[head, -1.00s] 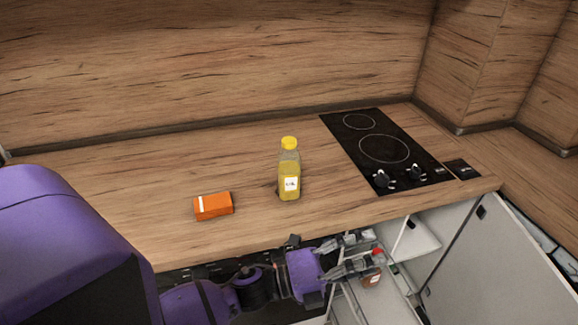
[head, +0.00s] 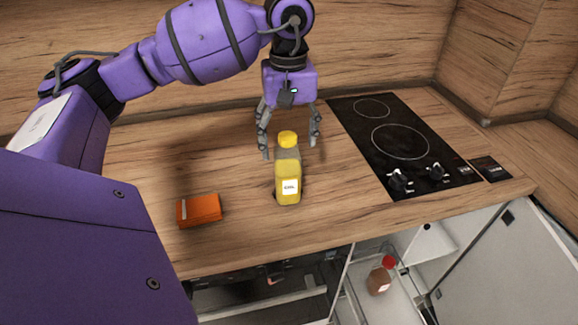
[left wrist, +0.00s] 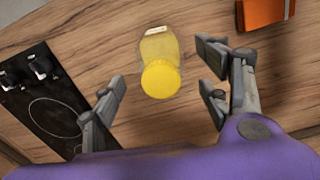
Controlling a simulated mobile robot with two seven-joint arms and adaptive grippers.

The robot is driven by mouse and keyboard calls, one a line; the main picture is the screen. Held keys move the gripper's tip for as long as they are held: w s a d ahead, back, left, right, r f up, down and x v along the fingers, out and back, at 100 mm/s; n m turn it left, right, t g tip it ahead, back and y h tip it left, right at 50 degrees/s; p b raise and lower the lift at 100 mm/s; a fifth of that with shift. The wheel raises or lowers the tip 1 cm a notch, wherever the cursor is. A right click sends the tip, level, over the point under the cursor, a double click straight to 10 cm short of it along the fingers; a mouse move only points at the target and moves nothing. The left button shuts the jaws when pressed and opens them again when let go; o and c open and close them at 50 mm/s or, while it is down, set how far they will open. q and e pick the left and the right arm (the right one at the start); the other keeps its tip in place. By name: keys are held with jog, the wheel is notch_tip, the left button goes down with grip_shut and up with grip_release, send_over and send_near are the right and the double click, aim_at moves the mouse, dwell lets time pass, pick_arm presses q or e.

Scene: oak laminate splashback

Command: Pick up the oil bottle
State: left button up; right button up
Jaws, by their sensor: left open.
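The oil bottle (head: 288,178) stands upright on the wooden counter, with yellow oil, a yellow cap and a white label. My left gripper (head: 290,148) is above and just behind it in the head view, pointing down, with its fingers spread and empty. In the left wrist view the bottle (left wrist: 161,66) shows from above, cap toward the camera, ahead of the gap between the open fingertips (left wrist: 166,88). The fingers do not appear to touch it. My right gripper is not in view.
An orange box (head: 199,210) lies on the counter left of the bottle. A black cooktop (head: 400,145) is to the right. Below the front edge, an open drawer (head: 352,306) holds a brown bottle with a red cap (head: 380,276). A cabinet door (head: 500,262) stands open at right.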

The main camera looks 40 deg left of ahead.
aim_at(288, 162)
pick_arm(q)
jog(key=shift+s+d+f, duration=0.1)
jog(key=shift+s+f, duration=0.05)
jog(key=shift+f, duration=0.35)
jog(key=shift+s+d+f, duration=0.15)
jog(key=shift+s+f, duration=0.1)
jog(key=f, duration=0.2)
jog(key=f+p, duration=0.1)
jog(key=f, duration=0.1)
jog(key=shift+w+f, duration=0.2)
jog(key=shift+f, duration=0.35)
jog(key=c, duration=1.7)
jog(key=shift+r, duration=0.1)
jog(key=shift+c, duration=0.2)
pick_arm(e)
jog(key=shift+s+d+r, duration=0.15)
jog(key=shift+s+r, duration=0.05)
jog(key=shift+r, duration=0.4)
